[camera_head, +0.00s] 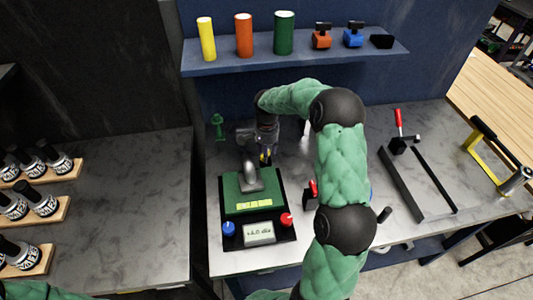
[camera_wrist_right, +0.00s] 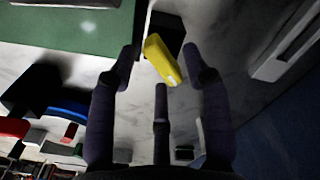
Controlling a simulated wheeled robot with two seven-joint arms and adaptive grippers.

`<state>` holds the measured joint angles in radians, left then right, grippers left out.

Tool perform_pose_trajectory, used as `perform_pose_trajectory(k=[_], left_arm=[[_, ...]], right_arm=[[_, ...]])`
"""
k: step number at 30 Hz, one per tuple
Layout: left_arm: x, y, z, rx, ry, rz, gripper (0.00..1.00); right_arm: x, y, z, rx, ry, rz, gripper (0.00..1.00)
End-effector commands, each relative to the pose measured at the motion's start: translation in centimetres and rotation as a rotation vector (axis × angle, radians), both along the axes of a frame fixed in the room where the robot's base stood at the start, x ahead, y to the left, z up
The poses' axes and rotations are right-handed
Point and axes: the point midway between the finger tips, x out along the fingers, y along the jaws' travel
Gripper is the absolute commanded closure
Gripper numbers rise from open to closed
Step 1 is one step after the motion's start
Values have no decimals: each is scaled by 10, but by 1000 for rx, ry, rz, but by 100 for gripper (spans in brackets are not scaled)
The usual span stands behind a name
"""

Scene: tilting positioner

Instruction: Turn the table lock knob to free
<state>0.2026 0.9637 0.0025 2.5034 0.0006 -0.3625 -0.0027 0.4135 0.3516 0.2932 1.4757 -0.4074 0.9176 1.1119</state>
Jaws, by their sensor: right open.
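My right gripper (camera_head: 266,150) points down at the back of the bench, behind the green-topped device (camera_head: 236,191) and beside its grey curved arm. In the right wrist view, the open fingers (camera_wrist_right: 160,68) stand around a small yellow bar-shaped handle (camera_wrist_right: 162,60) on a dark mount. The handle lies slanted between the fingertips, and I see no clear contact. It appears to be the lock knob, but no label is readable. In the head view the gripper mostly hides it. My left gripper is out of view.
A blue knob (camera_head: 228,229), a red knob (camera_head: 287,219) and a small display (camera_head: 259,233) are at the device's front. A blue shelf (camera_head: 300,59) with cylinders hangs above. A black frame (camera_head: 418,183) lies right. Bottle racks (camera_head: 40,172) stand left; the left bench is clear beside them.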

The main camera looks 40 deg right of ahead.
Motion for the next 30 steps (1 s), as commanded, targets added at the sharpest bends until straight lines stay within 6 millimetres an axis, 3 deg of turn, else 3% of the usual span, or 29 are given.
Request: perform_pose_trajectory(k=[11, 17, 30], left_arm=[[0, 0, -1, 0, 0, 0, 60], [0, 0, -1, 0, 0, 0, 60], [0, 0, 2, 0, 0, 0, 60]], right_arm=[[0, 0, -6, 0, -1, 0, 51], [0, 0, -6, 0, -1, 0, 100], [0, 0, -6, 1, 0, 58, 100]])
